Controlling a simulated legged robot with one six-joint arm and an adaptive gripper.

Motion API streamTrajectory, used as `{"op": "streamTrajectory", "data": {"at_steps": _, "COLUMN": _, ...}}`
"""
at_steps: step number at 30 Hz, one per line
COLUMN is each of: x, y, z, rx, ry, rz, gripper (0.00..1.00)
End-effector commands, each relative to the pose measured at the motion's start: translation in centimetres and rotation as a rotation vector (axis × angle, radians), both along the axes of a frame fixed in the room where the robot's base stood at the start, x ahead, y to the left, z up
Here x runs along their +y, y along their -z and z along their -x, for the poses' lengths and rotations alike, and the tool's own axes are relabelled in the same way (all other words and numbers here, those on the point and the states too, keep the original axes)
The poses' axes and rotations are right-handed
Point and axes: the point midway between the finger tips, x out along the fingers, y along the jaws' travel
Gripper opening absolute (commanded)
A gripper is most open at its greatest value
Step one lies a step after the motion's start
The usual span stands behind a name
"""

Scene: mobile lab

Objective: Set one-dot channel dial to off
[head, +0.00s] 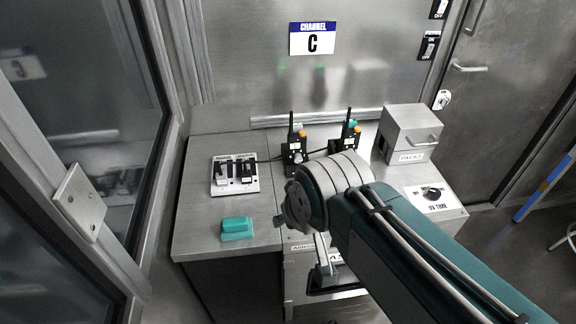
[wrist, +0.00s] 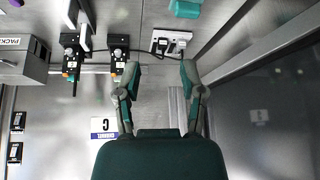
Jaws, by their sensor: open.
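Two black handheld radios stand on the steel bench, the left one (head: 294,158) and the right one (head: 345,143), each with an antenna and an orange knob on top. In the wrist view, which is upside down, they are the radio (wrist: 118,68) nearer the fingers and the farther radio (wrist: 71,62). I cannot make out any dot marks or dial settings. My gripper (wrist: 161,72) is open and empty, its two fingers apart, with the nearer radio just left of the left finger. In the head view my arm hides part of the bench.
A PACKS box (head: 408,140) and a dial panel (head: 432,196) are on the right. A glazed partition (head: 85,90) stands left.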

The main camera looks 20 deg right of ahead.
Motion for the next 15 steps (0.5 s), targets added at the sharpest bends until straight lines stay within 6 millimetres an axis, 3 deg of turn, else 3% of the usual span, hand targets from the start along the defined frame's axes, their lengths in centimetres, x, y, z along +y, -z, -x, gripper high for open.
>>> {"op": "streamTrajectory", "data": {"at_steps": 8, "x": -0.7, "y": 0.9, "z": -3.5, "rx": -0.065, "ry": 0.139, "rz": -0.069, "gripper": 0.52}}
{"op": "streamTrajectory", "data": {"at_steps": 15, "x": -1.5, "y": 2.3, "z": -8.1, "rx": -0.161, "ry": 0.321, "rz": -0.177, "gripper": 0.52}}
